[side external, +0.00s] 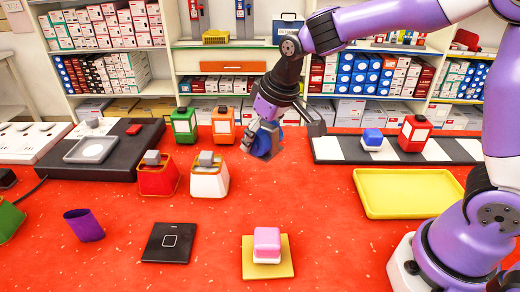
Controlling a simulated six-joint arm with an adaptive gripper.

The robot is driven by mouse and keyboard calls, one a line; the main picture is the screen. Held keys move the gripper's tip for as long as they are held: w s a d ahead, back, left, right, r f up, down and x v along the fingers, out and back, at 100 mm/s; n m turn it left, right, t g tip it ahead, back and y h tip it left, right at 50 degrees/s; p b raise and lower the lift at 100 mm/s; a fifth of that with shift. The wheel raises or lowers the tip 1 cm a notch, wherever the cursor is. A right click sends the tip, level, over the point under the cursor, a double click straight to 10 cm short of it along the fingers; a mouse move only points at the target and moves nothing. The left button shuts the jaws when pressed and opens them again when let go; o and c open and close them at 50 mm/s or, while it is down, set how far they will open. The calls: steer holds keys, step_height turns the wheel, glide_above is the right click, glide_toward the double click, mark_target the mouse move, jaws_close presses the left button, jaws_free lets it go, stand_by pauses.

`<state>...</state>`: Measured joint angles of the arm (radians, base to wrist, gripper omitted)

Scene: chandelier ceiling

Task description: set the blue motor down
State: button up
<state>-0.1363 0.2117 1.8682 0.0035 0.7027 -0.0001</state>
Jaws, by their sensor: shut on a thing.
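The blue motor (262,146) is a small rounded blue thing, held between the fingers of my gripper (264,138). The gripper is shut on it, and the dark fingers hide part of it. The motor hangs over the red table, just right of the orange box. I cannot tell exactly how high it is above the table.
Green (183,125) and orange (223,124) boxes stand left of the gripper. Two holders with grey blocks (158,177) (209,181) stand nearer. A yellow tray (410,212) lies empty at right, near a striped strip (330,150). A pink block (267,243) sits on a yellow pad.

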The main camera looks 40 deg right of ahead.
steer(key=s+d+m+g+h, duration=0.15)
steer(key=d+m+h, duration=0.25)
steer(key=d+m, duration=0.75)
glide_above(328, 144)
steer(key=a, duration=0.1)
steer(key=shift+n+t, duration=0.25)
steer(key=shift+n, duration=0.2)
steer(key=f, duration=0.4)
steer(key=s+f, duration=0.1)
steer(key=f, duration=0.1)
steer(key=shift+a, duration=0.15)
steer(key=shift+w+f, duration=0.1)
steer(key=shift+f, duration=1.95)
steer(key=shift+f, duration=0.15)
steer(key=o, duration=1.2)
steer(key=shift+o, duration=0.2)
